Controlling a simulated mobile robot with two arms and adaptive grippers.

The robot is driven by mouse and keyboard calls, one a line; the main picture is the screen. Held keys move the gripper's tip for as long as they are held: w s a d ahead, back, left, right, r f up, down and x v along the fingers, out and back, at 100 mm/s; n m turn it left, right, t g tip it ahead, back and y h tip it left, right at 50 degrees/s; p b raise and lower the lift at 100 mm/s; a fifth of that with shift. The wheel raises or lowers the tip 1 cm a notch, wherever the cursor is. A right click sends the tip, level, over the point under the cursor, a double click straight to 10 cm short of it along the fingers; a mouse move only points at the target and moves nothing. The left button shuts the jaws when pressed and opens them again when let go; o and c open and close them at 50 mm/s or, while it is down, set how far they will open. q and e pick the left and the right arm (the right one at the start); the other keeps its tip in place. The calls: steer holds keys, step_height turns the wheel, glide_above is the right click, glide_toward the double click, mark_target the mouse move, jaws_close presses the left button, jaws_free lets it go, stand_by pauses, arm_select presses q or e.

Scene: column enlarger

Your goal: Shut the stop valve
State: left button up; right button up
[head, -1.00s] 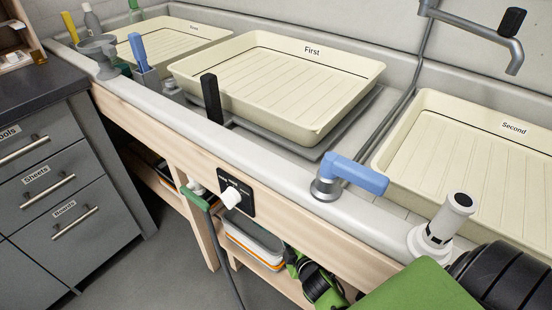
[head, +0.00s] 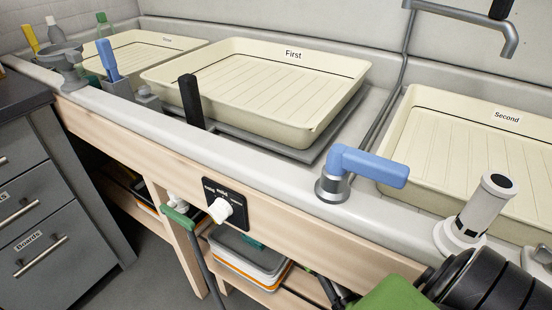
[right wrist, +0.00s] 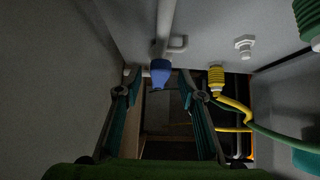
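A blue lever handle (head: 368,166) on a round metal base stands on the sink's front rim in the head view. A green T-shaped handle (head: 178,217) with a hose sits below the rim, left of a white knob. In the right wrist view a blue fitting (right wrist: 160,73) hangs on a pale pipe. I cannot tell for sure which of these is the stop valve. My right gripper (right wrist: 158,84) is open, its teal fingers either side of the blue fitting; contact is unclear. In the head view its arm reaches down at lower right, fingers mostly hidden. My left gripper is not in view.
A white cylinder (head: 487,205) stands on the rim close to my right arm. Trays marked First (head: 255,90) and Second (head: 480,150) lie in the sink. Stacked trays (head: 245,255) sit on the shelf below. A yellow fitting (right wrist: 216,78) and cables hang right of the gripper.

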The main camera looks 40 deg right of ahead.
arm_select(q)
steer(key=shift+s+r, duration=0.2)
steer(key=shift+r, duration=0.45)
arm_select(e)
steer(key=shift+x, duration=1.6)
jaws_close()
arm_select(q)
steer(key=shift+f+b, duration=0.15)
steer(key=shift+b, duration=0.15)
arm_select(e)
steer(key=shift+f, duration=0.1)
